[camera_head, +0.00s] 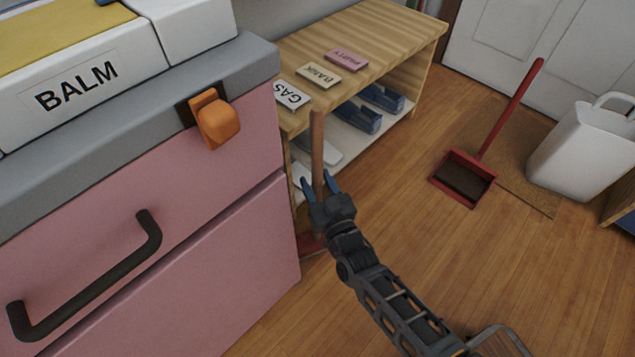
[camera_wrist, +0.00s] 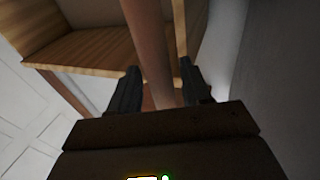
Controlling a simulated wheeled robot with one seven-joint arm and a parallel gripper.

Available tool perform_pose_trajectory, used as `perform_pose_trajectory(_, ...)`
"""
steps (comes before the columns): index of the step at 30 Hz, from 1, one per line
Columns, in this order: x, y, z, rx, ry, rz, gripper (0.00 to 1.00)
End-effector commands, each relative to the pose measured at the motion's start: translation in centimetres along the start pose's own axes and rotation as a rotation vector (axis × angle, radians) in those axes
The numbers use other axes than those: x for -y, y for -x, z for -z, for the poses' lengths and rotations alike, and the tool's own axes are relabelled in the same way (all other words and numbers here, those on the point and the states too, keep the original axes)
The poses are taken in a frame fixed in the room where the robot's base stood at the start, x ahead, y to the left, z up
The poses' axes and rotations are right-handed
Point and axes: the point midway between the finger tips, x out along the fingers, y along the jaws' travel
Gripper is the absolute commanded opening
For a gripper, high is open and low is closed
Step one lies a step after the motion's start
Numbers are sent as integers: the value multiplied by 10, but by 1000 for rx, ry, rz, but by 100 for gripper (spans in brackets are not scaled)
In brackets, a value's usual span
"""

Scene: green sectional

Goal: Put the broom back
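The broom's wooden handle (camera_head: 317,150) stands nearly upright in the gap between the pink cabinet and the wooden shelf. Its red head (camera_head: 310,243) is low near the floor, partly hidden by my arm and the cabinet. My gripper (camera_head: 320,186), with blue fingertips, is around the lower part of the handle. In the wrist view the handle (camera_wrist: 148,50) passes between the two dark fingers (camera_wrist: 162,92). A gap shows between the left finger and the handle, so the gripper looks open.
The pink cabinet (camera_head: 215,255) is close on the left. The wooden shelf (camera_head: 375,45) holds labelled blocks and blue items. A red dustpan (camera_head: 462,178) stands on the floor by a brown mat (camera_head: 520,190) and a white jug (camera_head: 585,150).

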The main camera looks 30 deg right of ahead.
Motion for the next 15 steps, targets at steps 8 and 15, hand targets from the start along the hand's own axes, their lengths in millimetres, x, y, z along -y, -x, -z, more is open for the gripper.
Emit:
perform_pose_trajectory(8, 0, 0, 0, 0, 0, 0, 56)
perform_pose_trajectory(15, 0, 12, 3, 5, 0, 0, 56)
